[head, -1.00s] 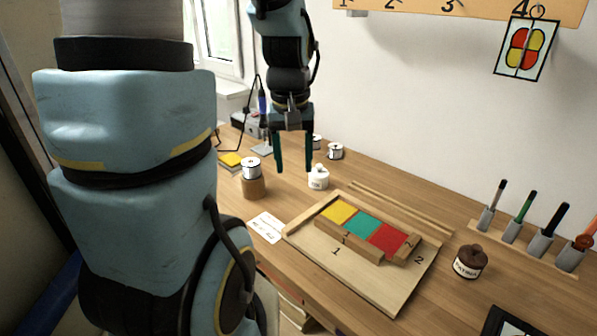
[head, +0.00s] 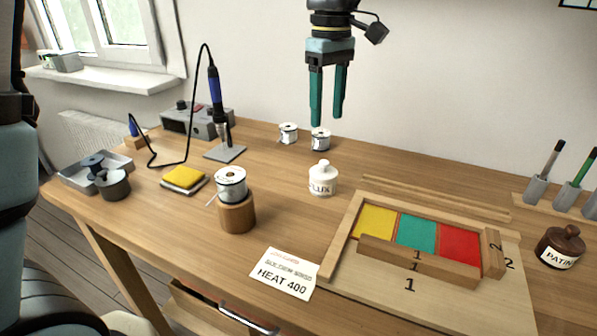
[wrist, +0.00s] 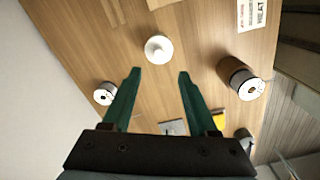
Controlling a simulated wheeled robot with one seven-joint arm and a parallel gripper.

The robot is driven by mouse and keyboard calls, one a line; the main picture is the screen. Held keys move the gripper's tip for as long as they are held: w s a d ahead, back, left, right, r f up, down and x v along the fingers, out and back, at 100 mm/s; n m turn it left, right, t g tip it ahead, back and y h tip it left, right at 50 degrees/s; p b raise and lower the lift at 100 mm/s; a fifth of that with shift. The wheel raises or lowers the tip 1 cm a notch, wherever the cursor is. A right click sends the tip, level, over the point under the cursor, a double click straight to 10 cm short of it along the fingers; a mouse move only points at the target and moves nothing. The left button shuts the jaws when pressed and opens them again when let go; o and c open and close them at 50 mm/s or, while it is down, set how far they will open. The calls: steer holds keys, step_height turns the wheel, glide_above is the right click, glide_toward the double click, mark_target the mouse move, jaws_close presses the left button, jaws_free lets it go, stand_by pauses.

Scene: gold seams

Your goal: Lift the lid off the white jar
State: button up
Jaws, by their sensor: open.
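The white jar (head: 322,183) stands upright on the wooden bench, with dark "LUX" lettering showing on its front. Its white lid (head: 322,168) with a small knob is on top. In the wrist view the lid (wrist: 158,49) is seen from above, beyond the fingertips and between their lines. My gripper (head: 325,120) is open and empty, its two green fingers pointing down. It hangs above the jar, clear of it.
A solder spool on a wooden block (head: 237,215) stands left of the jar. Two spools (head: 320,140) stand behind it. A wooden frame with coloured glass (head: 396,229) lies to the right. A soldering iron (head: 216,95) stands upright at left. A brown jar (head: 561,247) is far right.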

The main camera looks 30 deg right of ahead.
mark_target(324, 161)
step_height(324, 161, down, 10)
steer(key=shift+w+d+f+p, duration=0.1)
steer(key=shift+p, duration=0.7)
jaws_close()
